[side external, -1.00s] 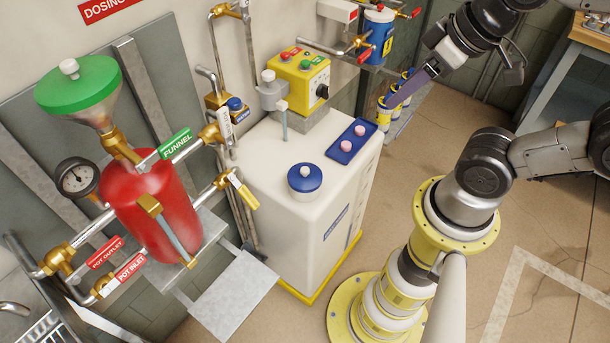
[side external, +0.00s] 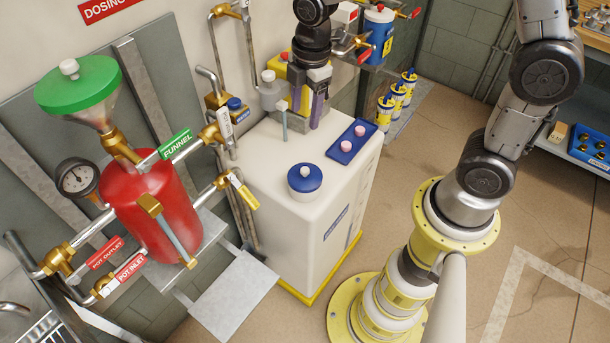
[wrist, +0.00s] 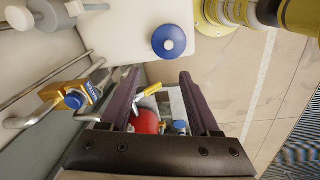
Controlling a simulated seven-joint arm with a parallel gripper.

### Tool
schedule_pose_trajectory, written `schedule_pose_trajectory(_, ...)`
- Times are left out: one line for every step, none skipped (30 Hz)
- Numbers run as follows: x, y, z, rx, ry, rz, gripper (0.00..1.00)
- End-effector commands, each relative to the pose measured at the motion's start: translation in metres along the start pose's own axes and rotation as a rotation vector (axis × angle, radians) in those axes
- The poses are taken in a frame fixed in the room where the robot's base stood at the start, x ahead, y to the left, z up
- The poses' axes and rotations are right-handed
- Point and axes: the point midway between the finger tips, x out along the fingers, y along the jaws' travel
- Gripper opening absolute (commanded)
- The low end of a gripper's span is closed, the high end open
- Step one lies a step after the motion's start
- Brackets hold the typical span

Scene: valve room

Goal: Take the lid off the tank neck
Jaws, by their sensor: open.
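The round blue lid (side external: 305,184) with a white knob sits on the top of the white tank (side external: 295,235) in the side view, near the tank's front left edge. It also shows in the wrist view (wrist: 160,48), just beyond my fingertips. My gripper (side external: 307,108) is open and empty, with its purple fingers pointing down above the back of the tank top. It is behind the lid in the side view and apart from it. Both fingers also show in the wrist view (wrist: 160,78).
A blue tray (side external: 340,152) with two pink-topped pieces lies on the tank top, right of the lid. A thin upright rod (side external: 284,125) and a yellow control box (side external: 285,75) stand near my gripper. The red pot (side external: 155,205) with valves and pipes stands left of the tank.

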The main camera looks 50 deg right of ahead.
Motion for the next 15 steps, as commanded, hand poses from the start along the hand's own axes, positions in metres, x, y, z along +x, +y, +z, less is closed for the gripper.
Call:
schedule_pose_trajectory(0.013, -0.002, -0.001, -0.004, -0.012, -0.034, 0.63)
schedule_pose_trajectory(0.019, -0.004, -0.001, -0.005, -0.017, -0.048, 0.63)
schedule_pose_trajectory(0.025, -0.006, -0.001, -0.006, -0.022, -0.064, 0.63)
schedule_pose_trajectory(0.028, -0.007, -0.001, -0.007, -0.026, -0.073, 0.63)
schedule_pose_trajectory(0.031, -0.009, -0.001, -0.008, -0.028, -0.080, 0.63)
schedule_pose_trajectory(0.035, -0.009, -0.001, -0.008, -0.030, -0.085, 0.63)
schedule_pose_trajectory(0.037, -0.010, -0.001, -0.009, -0.031, -0.087, 0.63)
schedule_pose_trajectory(0.041, -0.010, -0.001, -0.009, -0.031, -0.088, 0.63)
schedule_pose_trajectory(0.046, -0.011, -0.001, -0.010, -0.032, -0.089, 0.63)
schedule_pose_trajectory(0.052, -0.012, -0.001, -0.009, -0.032, -0.089, 0.63)
schedule_pose_trajectory(0.057, -0.013, 0.000, -0.009, -0.032, -0.091, 0.63)
schedule_pose_trajectory(0.065, -0.013, 0.000, -0.009, -0.032, -0.090, 0.63)
schedule_pose_trajectory(0.071, -0.013, 0.000, -0.009, -0.032, -0.090, 0.63)
schedule_pose_trajectory(0.077, -0.014, 0.001, -0.009, -0.032, -0.091, 0.63)
schedule_pose_trajectory(0.084, -0.015, 0.001, -0.008, -0.032, -0.090, 0.63)
